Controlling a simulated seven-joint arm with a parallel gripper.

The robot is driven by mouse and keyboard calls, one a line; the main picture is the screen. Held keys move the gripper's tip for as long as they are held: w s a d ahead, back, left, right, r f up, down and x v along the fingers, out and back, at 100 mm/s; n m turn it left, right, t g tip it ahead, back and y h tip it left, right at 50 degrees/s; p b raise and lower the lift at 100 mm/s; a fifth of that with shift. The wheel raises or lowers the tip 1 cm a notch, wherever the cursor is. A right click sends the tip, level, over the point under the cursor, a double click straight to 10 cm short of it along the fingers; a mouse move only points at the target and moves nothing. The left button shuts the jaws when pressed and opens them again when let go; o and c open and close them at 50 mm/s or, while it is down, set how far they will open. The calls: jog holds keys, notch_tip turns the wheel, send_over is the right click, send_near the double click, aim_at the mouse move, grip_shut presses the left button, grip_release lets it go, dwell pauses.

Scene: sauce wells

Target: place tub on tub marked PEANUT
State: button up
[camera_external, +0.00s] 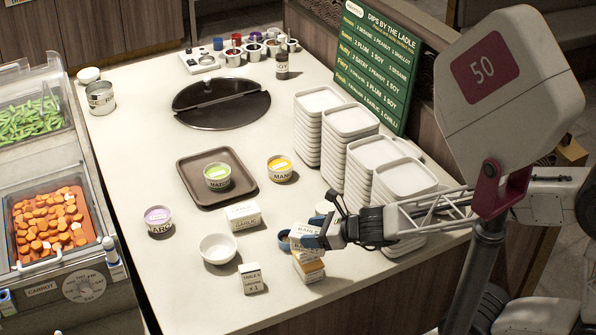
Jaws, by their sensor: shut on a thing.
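The fingers hide much of this tub. I cannot tell whether the held tub touches the stack. I cannot make out the word PEANUT on any tub.
A white bowl (219,249) and a small table card (251,279) stand left of the stack. Round tubs, green (217,176), yellow (280,168) and purple (158,219), stand farther back. Stacked white plates (405,181) rise close behind my gripper. A menu board (378,62) stands behind them.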

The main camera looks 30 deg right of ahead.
jog(key=shift+w+a, duration=0.1)
jog(key=shift+w, duration=0.15)
jog(key=shift+f, duration=1.8)
jog(key=shift+f, duration=0.1)
jog(key=o, duration=1.1)
jog(key=v, duration=1.2)
jog(key=shift+r, duration=0.25)
